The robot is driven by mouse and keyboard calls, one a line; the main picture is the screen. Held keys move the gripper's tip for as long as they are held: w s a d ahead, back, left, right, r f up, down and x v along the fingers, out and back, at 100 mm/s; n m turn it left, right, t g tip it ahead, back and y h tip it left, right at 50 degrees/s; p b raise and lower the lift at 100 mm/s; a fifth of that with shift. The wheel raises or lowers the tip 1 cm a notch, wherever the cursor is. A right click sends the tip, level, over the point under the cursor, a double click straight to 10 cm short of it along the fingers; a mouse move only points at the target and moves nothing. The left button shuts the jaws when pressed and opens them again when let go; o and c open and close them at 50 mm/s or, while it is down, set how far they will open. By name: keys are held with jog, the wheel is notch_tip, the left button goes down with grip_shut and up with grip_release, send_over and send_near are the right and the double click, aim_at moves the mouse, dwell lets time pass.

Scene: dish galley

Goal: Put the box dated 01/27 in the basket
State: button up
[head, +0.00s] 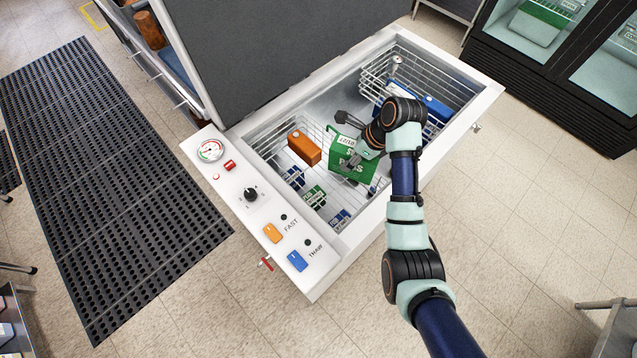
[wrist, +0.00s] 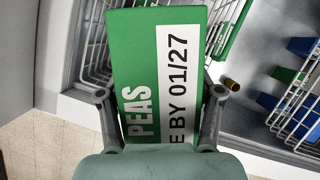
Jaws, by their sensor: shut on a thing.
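A green box of peas (head: 340,165) hangs tilted over the open chest freezer. In the wrist view the same box (wrist: 135,60) shows "PEAS" and a white label ending in "BY 01/27". My gripper (wrist: 158,97) is shut on this box, one finger on each side. In the head view my gripper (head: 362,155) is at the box's upper right, partly hiding it. A wire basket (head: 268,148) lies left of and below the box in the freezer. Another wire basket (head: 372,78) is at the freezer's far right end.
The left basket holds an orange box (head: 304,147) and several small blue and green boxes. The right basket holds blue boxes (head: 437,108). A dark grey object (head: 347,118) shows between the baskets. The raised lid (head: 270,50) stands behind; a control panel (head: 250,195) is at left.

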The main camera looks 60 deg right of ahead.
notch_tip(320, 180, down, 20)
jog(key=b, duration=0.7)
jog(key=o, duration=1.6)
jog(key=shift+f, duration=0.1)
jog(key=p+v, duration=0.5)
jog(key=v, duration=0.7)
